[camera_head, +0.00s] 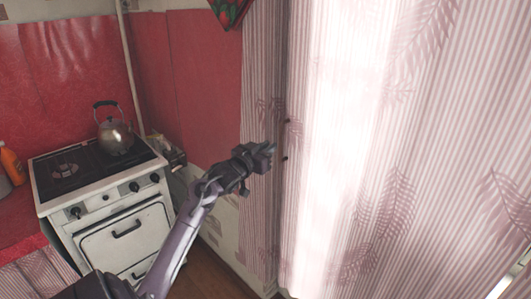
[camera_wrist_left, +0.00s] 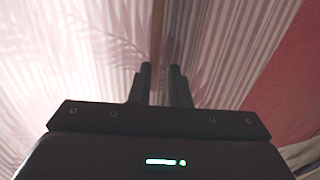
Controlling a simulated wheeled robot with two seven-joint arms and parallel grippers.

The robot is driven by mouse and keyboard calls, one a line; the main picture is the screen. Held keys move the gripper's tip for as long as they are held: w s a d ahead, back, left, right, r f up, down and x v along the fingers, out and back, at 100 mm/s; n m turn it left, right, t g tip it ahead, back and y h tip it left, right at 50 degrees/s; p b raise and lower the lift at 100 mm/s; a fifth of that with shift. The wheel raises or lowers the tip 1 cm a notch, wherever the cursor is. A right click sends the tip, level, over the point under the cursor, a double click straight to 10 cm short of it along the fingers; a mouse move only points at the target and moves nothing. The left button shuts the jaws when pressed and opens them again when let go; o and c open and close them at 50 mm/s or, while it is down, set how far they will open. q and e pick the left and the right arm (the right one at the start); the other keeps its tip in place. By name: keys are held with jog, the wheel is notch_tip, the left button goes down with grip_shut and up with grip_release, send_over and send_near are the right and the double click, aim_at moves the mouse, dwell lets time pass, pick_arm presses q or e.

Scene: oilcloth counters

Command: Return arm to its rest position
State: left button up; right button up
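My left arm reaches up from the bottom of the head view, and its left gripper (camera_head: 268,150) is in front of the striped pink cupboard. In the left wrist view the two dark fingers of the left gripper (camera_wrist_left: 160,72) stand a little apart with nothing between them. The striped cupboard front (camera_wrist_left: 100,45) fills most of the background there. I cannot tell whether the fingertips touch the cupboard. My right gripper is not in either view.
A striped pink cupboard (camera_head: 400,150) with small dark knobs takes up the right side. A white stove (camera_head: 125,232) carries a metal kettle (camera_head: 115,137) at the left. An orange bottle (camera_head: 11,163) stands at the left edge. Brown floor (camera_head: 215,275) shows below my arm.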

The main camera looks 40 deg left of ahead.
pick_arm(q)
jog(key=shift+s+d, duration=0.2)
jog(key=shift+s, duration=0.3)
jog(key=s+d+f+g, duration=0.2)
jog(key=d+f, duration=0.1)
jog(key=f, duration=0.9)
jog(key=s+d+f+g+h, duration=0.1)
jog(key=s+d+f+g, duration=0.1)
jog(key=f, duration=0.9)
jog(key=s+d+f+g, duration=0.2)
jog(key=d+f, duration=0.1)
jog(key=f, duration=0.9)
jog(key=s+d+f+m+g+h, duration=0.1)
jog(key=s+d+f+g, duration=0.1)
jog(key=s+d+f, duration=0.6)
jog(key=s+d+f+g, duration=0.1)
jog(key=s+f+g, duration=0.2)
jog(key=s+f, duration=0.55)
jog(key=s+d+f+m+g, duration=0.1)
jog(key=s+d+f, duration=0.3)
jog(key=s, duration=0.5)
jog(key=s+d+f+m+g, duration=0.1)
jog(key=s+d+f+g, duration=0.2)
jog(key=s, duration=0.6)
jog(key=s+d+f+m+g, duration=0.1)
jog(key=s+d+f, duration=0.5)
jog(key=s+f, duration=0.2)
jog(key=shift+s+d+f+g+h, duration=0.2)
jog(key=shift+s+f+g+h, duration=0.2)
jog(key=shift+f, duration=0.1)
